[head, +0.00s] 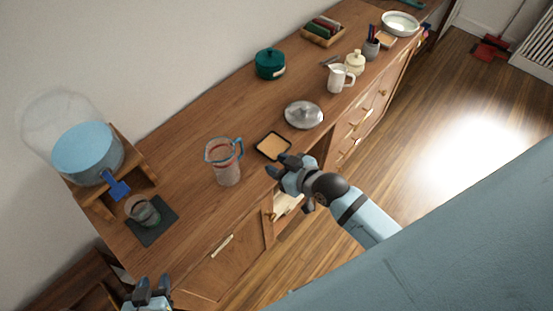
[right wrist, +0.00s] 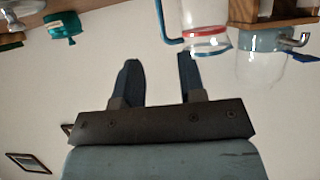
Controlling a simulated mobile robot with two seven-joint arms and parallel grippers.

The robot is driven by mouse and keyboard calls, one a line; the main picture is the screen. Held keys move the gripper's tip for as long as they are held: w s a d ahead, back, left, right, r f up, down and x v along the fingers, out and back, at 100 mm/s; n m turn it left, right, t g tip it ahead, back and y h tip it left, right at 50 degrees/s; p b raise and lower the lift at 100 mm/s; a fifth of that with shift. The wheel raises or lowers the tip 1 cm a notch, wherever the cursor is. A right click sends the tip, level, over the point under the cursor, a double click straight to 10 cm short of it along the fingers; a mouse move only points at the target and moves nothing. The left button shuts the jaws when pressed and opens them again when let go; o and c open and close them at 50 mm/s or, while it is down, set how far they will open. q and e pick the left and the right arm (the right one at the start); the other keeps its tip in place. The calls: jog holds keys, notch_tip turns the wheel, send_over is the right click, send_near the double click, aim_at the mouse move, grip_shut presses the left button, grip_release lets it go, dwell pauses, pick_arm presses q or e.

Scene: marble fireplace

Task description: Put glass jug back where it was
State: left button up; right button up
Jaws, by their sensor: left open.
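The glass jug (head: 226,170), clear with a blue rim, blue handle and a red band, stands upright on the wooden counter (head: 190,205). The jug also shows at the top of the right wrist view (right wrist: 205,28). My right gripper (head: 283,170) is to the right of the jug in the head view, near the counter's front edge. Its two fingers (right wrist: 160,75) are apart with nothing between them. My left gripper (head: 148,290) is open and empty at the lower left, partly cut off by the frame edge.
A dark-rimmed square mat (head: 272,146) and a silver lid (head: 304,114) lie right of the jug. A water dispenser (head: 88,152) and a glass (head: 143,211) on a dark mat (head: 158,231) stand left. A teal pot (head: 270,64) and white pitcher (head: 339,78) are farther back.

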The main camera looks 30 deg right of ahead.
jog(key=s+f+m+g+h, duration=0.1)
jog(key=s+f, duration=0.7)
jog(key=s, duration=0.3)
jog(key=shift+s+f+h, duration=0.25)
jog(key=shift+s+h, duration=0.05)
